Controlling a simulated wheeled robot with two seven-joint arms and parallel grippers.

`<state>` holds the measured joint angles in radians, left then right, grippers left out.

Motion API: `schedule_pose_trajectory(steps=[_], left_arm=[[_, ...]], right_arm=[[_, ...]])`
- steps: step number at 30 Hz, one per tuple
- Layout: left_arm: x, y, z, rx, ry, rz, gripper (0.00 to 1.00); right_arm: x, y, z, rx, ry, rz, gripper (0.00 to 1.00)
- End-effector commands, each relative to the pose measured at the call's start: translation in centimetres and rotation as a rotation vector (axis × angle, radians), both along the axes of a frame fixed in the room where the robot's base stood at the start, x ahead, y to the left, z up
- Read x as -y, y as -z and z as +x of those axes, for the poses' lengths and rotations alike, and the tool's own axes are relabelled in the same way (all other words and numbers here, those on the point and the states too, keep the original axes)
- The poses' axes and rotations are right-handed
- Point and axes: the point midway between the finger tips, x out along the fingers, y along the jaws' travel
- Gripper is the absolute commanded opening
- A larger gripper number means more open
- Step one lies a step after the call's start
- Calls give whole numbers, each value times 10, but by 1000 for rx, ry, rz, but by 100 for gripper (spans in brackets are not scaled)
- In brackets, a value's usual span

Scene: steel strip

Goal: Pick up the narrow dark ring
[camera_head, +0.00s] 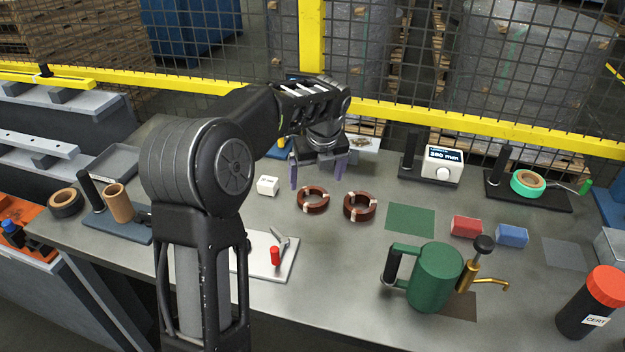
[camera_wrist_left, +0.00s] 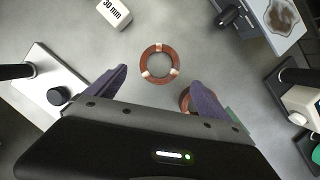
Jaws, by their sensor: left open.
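Two copper-brown wound rings with pale bands lie flat on the grey bench. The left ring (camera_head: 316,209) shows whole in the left wrist view (camera_wrist_left: 143,62), ahead of and between my fingertips. The right ring (camera_head: 361,216) is partly hidden by a finger in the left wrist view (camera_wrist_left: 185,103). Which ring is the narrow dark one I cannot tell for sure. My left gripper (camera_head: 317,174) is open and empty, its purple fingers above the bench behind the left ring. My right gripper is not in view.
A white 30 mm block (camera_head: 268,186) stands left of the rings. A white plate (camera_head: 285,262) with a red-handled clamp is in front. A green can (camera_head: 433,278), red block (camera_head: 466,227) and blue block (camera_head: 511,236) stand right. Yellow-framed mesh fencing runs behind.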

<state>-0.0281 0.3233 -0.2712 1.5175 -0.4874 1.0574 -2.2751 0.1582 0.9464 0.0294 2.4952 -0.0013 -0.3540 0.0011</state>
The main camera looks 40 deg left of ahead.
Motion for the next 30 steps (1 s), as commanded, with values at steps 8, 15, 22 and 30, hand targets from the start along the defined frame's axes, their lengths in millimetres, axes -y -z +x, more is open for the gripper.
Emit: schedule_pose_trajectory(steps=[8,15,22,30], left_arm=[[0,0,0,0,0,0,92],[-2,12,2,-3,-1,0,92],[-6,26,4,0,0,0,92],[-6,28,4,-1,0,0,92]], right_arm=[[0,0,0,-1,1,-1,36],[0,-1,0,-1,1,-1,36],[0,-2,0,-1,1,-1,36],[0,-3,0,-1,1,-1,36]])
